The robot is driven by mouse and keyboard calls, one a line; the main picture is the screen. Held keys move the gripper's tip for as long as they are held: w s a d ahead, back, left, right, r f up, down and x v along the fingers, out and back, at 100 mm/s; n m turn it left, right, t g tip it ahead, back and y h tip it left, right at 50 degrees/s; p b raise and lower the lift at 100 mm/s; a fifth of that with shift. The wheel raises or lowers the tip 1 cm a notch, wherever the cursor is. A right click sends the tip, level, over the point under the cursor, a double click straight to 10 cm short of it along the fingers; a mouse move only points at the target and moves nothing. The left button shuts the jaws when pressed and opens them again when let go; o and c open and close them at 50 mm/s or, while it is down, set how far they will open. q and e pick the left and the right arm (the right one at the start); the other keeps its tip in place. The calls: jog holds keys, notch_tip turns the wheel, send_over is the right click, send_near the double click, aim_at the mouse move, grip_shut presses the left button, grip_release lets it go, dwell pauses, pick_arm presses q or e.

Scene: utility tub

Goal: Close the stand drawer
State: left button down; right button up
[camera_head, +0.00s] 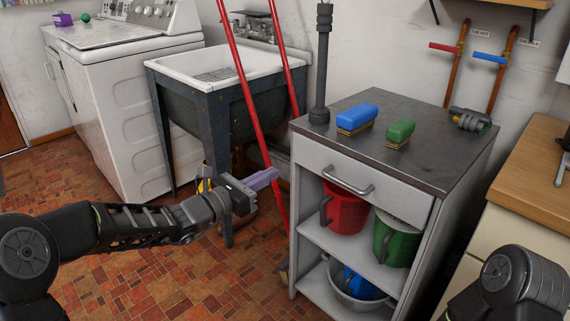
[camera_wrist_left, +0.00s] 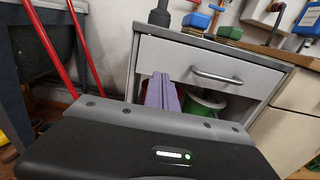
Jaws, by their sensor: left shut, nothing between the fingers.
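The grey stand (camera_head: 465,190) has a metal top and one white drawer (camera_head: 390,192) above open shelves. The drawer front sits close under the top; I cannot tell whether a small gap is left. Its bar handle (camera_head: 347,181) also shows in the left wrist view (camera_wrist_left: 217,77). My left gripper (camera_head: 266,178) is shut and empty, its lavender fingers in the air left of the drawer front, apart from the handle. In the left wrist view the fingers (camera_wrist_left: 162,92) overlap the lower left part of the drawer front. My right gripper is not in view.
A blue brush (camera_head: 357,117) and a green brush (camera_head: 400,132) lie on the stand. A red bucket (camera_head: 345,208) and a green bucket (camera_head: 397,238) stand on its shelf. Red poles (camera_head: 243,85) lean beside the sink (camera_head: 222,68). A wooden counter (camera_head: 535,175) is at right.

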pick_arm(q)
jog(key=v, duration=0.2)
jog(key=shift+s+a+f, duration=0.1)
jog(key=shift+s+a, duration=0.05)
jog(key=shift+s, duration=0.1)
